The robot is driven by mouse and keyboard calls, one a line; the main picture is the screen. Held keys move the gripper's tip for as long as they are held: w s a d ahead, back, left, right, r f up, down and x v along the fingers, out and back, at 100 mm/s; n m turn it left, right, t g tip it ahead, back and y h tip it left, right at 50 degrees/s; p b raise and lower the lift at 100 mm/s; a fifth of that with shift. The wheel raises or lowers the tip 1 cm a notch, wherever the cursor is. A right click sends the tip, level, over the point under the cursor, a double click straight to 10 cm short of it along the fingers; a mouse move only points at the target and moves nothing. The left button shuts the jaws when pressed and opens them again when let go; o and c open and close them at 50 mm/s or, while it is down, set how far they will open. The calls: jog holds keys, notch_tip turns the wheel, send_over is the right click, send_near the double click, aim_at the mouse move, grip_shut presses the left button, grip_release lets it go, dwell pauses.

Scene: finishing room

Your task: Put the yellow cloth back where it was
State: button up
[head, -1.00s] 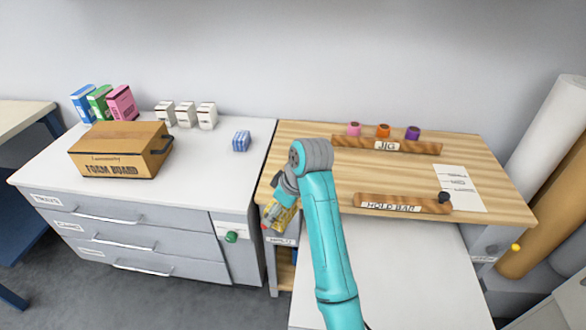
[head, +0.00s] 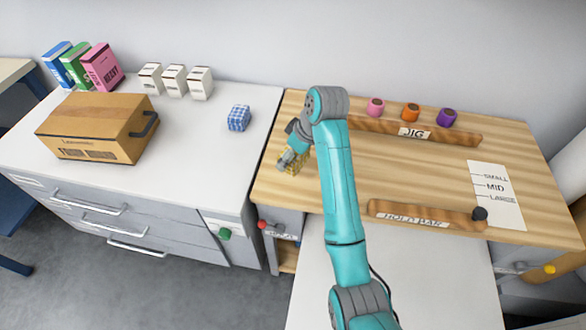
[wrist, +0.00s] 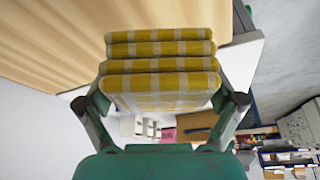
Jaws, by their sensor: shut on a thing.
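The yellow cloth (wrist: 160,62) is a folded, yellow-and-white checked stack. It fills the upper middle of the wrist view, between the two fingers of my gripper (wrist: 162,100). In the head view my gripper (head: 290,158) is shut on the yellow cloth (head: 294,166), over the left end of the wooden bench top (head: 350,178). The gripper partly hides the cloth there. I cannot tell whether the cloth touches the wood. A blue-and-white checked cloth (head: 239,118) lies folded on the white counter to the left.
The counter (head: 190,140) also holds a cardboard box (head: 92,128), three white boxes (head: 174,80) and three coloured boxes (head: 80,66). On the bench are the JIG bar (head: 445,134), the HOLD BAR (head: 400,214), three coloured spools (head: 410,112) and a size sheet (head: 495,195). The bench's middle is clear.

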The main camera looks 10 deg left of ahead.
jog(key=shift+f, duration=3.6)
jog(key=shift+f, duration=0.1)
jog(key=o, duration=0.8)
jog(key=shift+c, duration=0.2)
